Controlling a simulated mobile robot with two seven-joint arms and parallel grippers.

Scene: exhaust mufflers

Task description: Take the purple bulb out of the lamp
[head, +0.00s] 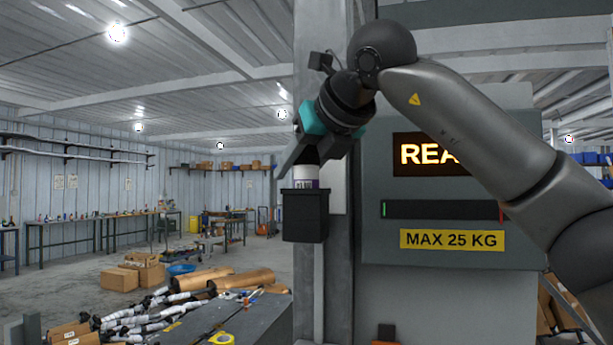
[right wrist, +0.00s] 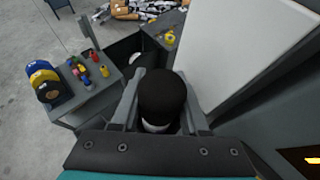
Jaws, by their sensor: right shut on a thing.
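No purple bulb or lamp is plainly recognisable. My right gripper (head: 305,160) is shut on a cylindrical piece with a black top and a white band (head: 306,175) with dark purplish marks. The piece's lower end is hidden inside a black box-shaped holder (head: 305,217) in front of the post. In the right wrist view, the fingers of my right gripper (right wrist: 162,105) stand on either side of the rounded black top (right wrist: 162,92), with a white part showing below it. My left gripper is not in view.
A grey cabinet with a lit display (head: 425,154) and a yellow "MAX 25 KG" label (head: 452,240) stands right of the post. A grey table (head: 225,325) is below left. In the right wrist view, tape rolls (right wrist: 43,80) and small coloured items (right wrist: 82,70) lie on a grey surface.

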